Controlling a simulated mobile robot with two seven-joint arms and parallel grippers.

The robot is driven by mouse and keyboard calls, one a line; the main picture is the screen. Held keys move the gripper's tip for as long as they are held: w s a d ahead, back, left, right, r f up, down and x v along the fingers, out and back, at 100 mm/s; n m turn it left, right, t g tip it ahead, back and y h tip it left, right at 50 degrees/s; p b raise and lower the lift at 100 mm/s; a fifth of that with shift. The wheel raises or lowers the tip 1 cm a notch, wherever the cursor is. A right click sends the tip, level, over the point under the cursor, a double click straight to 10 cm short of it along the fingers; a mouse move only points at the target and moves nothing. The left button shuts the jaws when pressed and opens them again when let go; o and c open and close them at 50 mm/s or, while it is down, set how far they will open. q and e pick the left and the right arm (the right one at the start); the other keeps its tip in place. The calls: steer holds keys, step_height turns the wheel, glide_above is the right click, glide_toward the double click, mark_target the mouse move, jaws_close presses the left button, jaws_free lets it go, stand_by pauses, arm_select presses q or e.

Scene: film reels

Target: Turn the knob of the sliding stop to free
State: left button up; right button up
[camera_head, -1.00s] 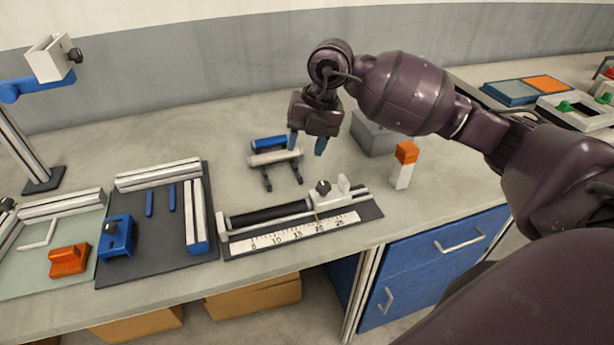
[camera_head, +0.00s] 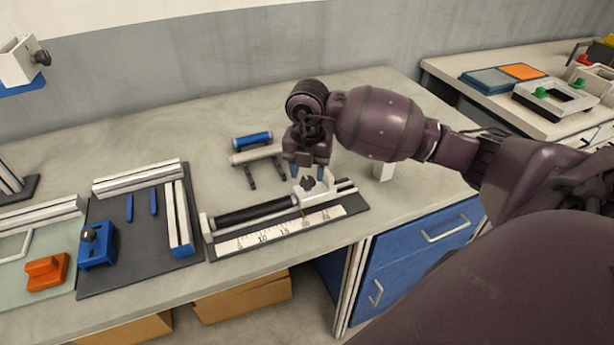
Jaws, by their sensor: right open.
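The sliding stop (camera_head: 322,190) is a white block on a rail at the right part of a dark base with a white ruler (camera_head: 285,232). Its black knob (camera_head: 307,184) faces the front left. My right gripper (camera_head: 307,172) is open and points down, just above and behind the knob, with its blue fingertips close to the stop. I cannot tell whether the fingertips touch the knob. My left gripper is not in view.
A rack with a blue roll (camera_head: 252,139) stands behind the ruler base. A dark board (camera_head: 140,245) with a blue block (camera_head: 97,247) lies to the left, beside an orange block (camera_head: 46,272). A white block (camera_head: 383,171) stands right of the stop, partly behind my arm.

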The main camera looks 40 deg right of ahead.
steer(key=shift+f, duration=1.05)
steer(key=shift+c, duration=0.4)
steer(key=c, duration=0.6)
steer(key=shift+o, duration=0.2)
